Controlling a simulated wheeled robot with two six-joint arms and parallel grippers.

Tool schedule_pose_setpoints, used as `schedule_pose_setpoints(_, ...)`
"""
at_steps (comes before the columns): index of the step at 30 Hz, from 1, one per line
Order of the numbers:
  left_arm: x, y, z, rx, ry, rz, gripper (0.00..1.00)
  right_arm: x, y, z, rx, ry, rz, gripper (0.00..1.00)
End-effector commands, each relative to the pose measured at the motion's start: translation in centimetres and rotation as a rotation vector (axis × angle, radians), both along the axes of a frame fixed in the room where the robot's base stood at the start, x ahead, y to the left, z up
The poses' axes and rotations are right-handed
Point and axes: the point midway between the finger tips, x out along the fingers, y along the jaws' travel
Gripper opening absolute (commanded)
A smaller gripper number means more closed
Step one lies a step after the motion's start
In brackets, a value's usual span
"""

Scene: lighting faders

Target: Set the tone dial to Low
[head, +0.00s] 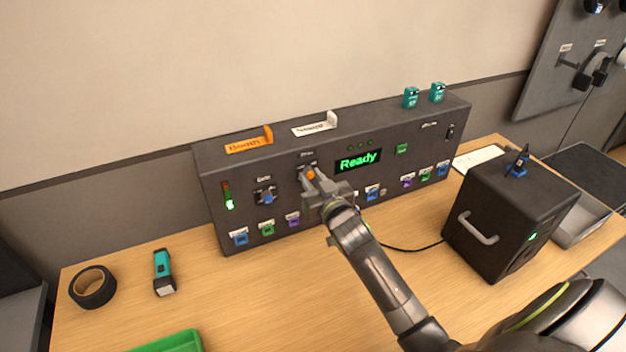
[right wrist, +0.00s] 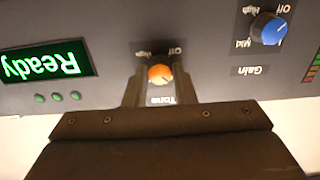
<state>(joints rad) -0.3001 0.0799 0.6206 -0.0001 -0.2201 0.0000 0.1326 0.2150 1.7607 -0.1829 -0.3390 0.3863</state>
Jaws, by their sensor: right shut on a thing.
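The tone dial (head: 310,173) is a round orange knob on the front of the dark console (head: 220,215). In the right wrist view, which is upside down, the tone dial (right wrist: 160,75) sits between my two fingers, above its "Tone" label. "Off" and "High" show beside it; a "Low" mark is not readable. My right gripper (head: 311,180) is shut on the dial, one finger on each side in the right wrist view (right wrist: 158,86). The dial's exact setting is hard to read. My left gripper is out of view.
A blue gain dial (head: 267,196) sits left of the tone dial. A green "Ready" display (head: 358,160) is to its right. Several small coloured switches line the console's lower edge. A black box (head: 510,215) with a handle stands on the right; tape (head: 92,287) and a flashlight (head: 164,272) lie left.

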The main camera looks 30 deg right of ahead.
Motion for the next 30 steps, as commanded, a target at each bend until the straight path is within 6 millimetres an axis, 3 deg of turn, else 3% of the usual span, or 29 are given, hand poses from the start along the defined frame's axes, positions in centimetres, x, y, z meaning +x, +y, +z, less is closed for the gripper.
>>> schedule_pose_setpoints(11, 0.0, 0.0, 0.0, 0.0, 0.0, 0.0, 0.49, -0.1, 0.0, -0.2, 0.004, 0.006, -0.002, 0.01)
schedule_pose_setpoints(12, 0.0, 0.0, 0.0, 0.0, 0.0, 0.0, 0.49, -0.1, 0.0, -0.2, 0.003, 0.006, -0.002, 0.28)
schedule_pose_setpoints(16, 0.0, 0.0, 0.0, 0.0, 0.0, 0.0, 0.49, 0.0, 0.0, -0.2, 0.003, 0.004, -0.001, 0.45)
schedule_pose_setpoints(26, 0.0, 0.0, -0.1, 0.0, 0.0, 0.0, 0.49, -0.2, 0.0, -0.1, 0.003, 0.002, 0.0, 0.46)
schedule_pose_setpoints(30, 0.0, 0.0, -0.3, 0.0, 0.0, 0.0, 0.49, -1.3, 0.1, -0.3, 0.003, 0.003, -0.001, 0.46)
